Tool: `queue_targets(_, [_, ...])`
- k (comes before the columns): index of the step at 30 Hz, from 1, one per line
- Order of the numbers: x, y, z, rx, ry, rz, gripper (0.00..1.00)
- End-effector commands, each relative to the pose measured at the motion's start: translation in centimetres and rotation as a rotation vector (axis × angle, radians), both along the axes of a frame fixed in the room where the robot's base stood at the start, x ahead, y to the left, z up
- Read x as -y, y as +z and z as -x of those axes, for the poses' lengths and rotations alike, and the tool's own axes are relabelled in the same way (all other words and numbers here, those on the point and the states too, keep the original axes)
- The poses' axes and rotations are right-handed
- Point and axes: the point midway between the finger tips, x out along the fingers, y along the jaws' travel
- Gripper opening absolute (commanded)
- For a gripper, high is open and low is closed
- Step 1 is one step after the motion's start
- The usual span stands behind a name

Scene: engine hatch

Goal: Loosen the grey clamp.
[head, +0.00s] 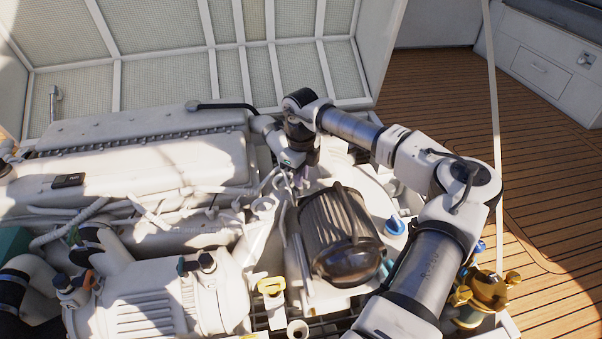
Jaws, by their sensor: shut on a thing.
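My gripper (297,184) points down between the white engine and the dark ribbed canister (338,222), at the canister's far left edge. Its jaws are shut on a small part there, which appears to be the grey clamp. The fingers and the shadow hide most of that part, so its shape and whether it is tight or loose cannot be told.
The white engine block (150,180) with pipes and hoses fills the left. A brass fitting (487,291) is at the lower right. A raised hatch panel (170,80) stands behind. Wooden deck (550,200) is clear at right.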

Motion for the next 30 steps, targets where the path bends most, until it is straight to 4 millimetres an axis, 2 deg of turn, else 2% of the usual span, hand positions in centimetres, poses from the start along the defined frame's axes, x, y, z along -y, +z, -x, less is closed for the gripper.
queue_targets(18, [-0.1, 0.23, -0.12, 0.005, 0.549, -0.002, 0.0])
queue_targets(30, [-0.17, 0.18, -0.11, 0.006, 0.736, -0.003, 0.0])
